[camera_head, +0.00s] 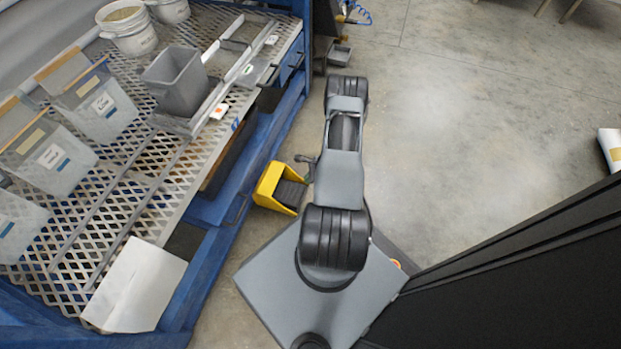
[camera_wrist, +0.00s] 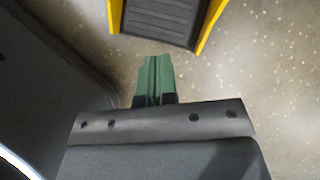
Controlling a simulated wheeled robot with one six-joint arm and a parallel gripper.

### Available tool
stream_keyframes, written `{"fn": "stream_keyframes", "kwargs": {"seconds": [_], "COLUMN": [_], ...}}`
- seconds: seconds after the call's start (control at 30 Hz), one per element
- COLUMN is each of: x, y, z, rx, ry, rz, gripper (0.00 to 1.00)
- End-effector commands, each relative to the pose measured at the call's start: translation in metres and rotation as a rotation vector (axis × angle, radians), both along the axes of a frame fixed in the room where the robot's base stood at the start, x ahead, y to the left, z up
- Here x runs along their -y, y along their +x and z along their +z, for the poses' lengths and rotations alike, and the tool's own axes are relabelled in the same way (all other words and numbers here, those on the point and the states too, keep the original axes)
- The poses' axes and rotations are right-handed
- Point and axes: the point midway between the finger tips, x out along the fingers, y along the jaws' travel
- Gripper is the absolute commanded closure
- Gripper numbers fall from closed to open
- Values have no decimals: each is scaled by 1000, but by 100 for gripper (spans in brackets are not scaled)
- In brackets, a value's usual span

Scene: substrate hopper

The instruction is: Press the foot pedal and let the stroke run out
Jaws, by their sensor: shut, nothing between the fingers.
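The foot pedal (camera_head: 289,193) is a dark ribbed plate inside a yellow guard (camera_head: 266,185). It stands on the floor beside the blue bench frame, left of my arm in the head view. In the wrist view the ribbed pedal (camera_wrist: 163,18) shows at the top between the yellow side walls, cut off by the picture's edge. My gripper (camera_wrist: 154,80) has green fingers that are shut together and empty. The fingertips point toward the pedal's open front and appear apart from it. In the head view my gripper is small and dark (camera_head: 305,160), close to the guard; its fingertips are hard to make out.
The blue bench (camera_head: 262,140) with a mesh top stands along the left. It carries a grey hopper bin (camera_head: 176,80), white buckets (camera_head: 130,32), clear labelled bins (camera_head: 105,105) and a white sheet (camera_head: 137,285). Open concrete floor (camera_head: 470,130) lies to the right.

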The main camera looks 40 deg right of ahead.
Motion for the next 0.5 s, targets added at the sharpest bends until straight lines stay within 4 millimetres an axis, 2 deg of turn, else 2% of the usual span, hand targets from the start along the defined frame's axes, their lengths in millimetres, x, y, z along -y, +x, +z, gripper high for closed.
{"fn": "stream_keyframes", "kwargs": {"seconds": [0.03, 0.2, 0.5], "x": [-3, -12, -24], "y": [3, 10, 19], "z": [-10, -29, -52], "rx": [0, -1, 1], "ry": [0, -1, -2], "rz": [2, 4, 3], "gripper": [100, 100, 100]}}
